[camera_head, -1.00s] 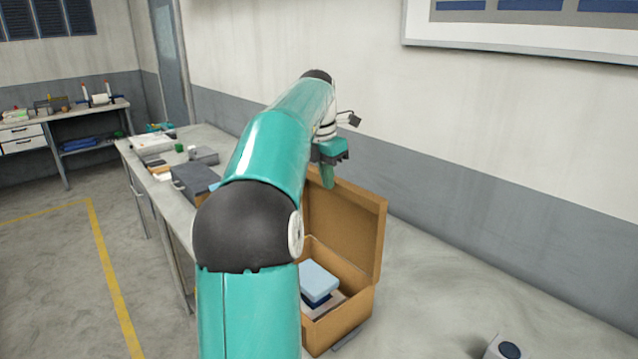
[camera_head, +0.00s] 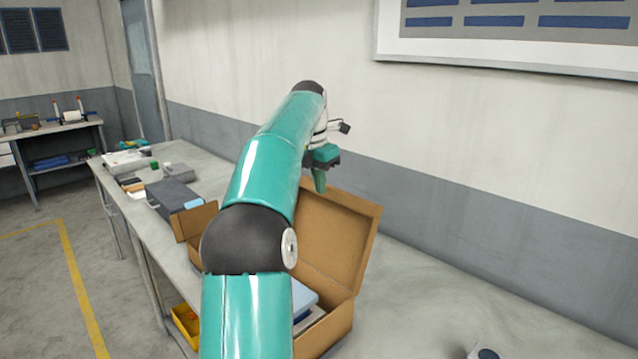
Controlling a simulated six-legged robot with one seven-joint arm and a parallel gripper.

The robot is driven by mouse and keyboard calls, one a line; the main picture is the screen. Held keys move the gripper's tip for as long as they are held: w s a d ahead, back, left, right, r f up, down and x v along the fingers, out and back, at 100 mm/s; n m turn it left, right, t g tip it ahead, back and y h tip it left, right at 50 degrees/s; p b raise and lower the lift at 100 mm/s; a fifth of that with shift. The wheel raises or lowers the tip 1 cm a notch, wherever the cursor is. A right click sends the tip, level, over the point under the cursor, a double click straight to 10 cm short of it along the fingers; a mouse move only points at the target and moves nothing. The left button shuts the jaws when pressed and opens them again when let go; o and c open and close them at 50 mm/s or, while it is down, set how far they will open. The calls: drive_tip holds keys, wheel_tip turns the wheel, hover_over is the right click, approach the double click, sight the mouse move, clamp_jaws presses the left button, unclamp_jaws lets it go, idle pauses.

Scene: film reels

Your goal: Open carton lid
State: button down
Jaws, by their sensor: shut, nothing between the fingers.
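The brown carton (camera_head: 338,328) stands on the workbench, partly hidden behind my arm. Its large lid (camera_head: 338,237) stands raised at the back, near the wall. A smaller brown flap (camera_head: 194,222) shows to the left of my arm. Blue and white flat items (camera_head: 304,299) lie inside the carton. My gripper (camera_head: 320,183) points down above the lid's top edge at its left end. It is shut and empty; I cannot tell whether its fingers touch the lid.
A grey box (camera_head: 170,196) and several small items stand on the bench (camera_head: 192,158) to the left. A small grey object (camera_head: 487,353) lies at the bottom right. A yellow bin (camera_head: 186,322) sits below the bench.

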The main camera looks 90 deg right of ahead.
wheel_tip(320, 180, up, 7)
drive_tip(key=a, duration=0.1)
drive_tip(key=shift+w+r, duration=0.2)
drive_tip(key=shift+w, duration=0.2)
